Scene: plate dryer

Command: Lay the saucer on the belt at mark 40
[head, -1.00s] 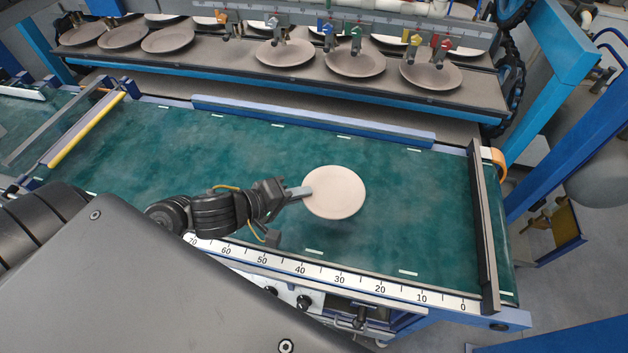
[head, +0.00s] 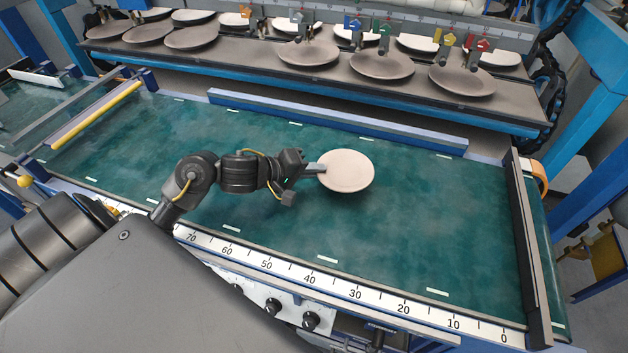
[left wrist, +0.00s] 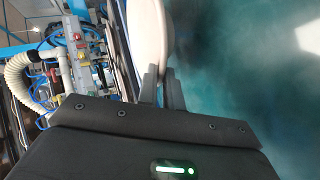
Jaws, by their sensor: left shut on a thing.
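The saucer (head: 349,173) is a pale, round dish, held by its left rim above the green belt (head: 430,215). My left gripper (head: 321,169) is shut on that rim. In the left wrist view the saucer (left wrist: 146,35) stands edge-on between the fingertips (left wrist: 160,75), with the belt at right. The number scale (head: 262,258) runs along the belt's near edge, and mark 40 lies nearer to me than the saucer and slightly left of it. A shadow shows under the saucer, but its exact height is unclear. My right gripper is not in view.
A blue rail (head: 335,118) runs along the belt's far side. Behind it a rack (head: 230,62) holds several brown plates under coloured clips. A dark bar (head: 526,250) crosses the belt's right end, and a yellow bar (head: 95,115) crosses at left. The belt around the saucer is clear.

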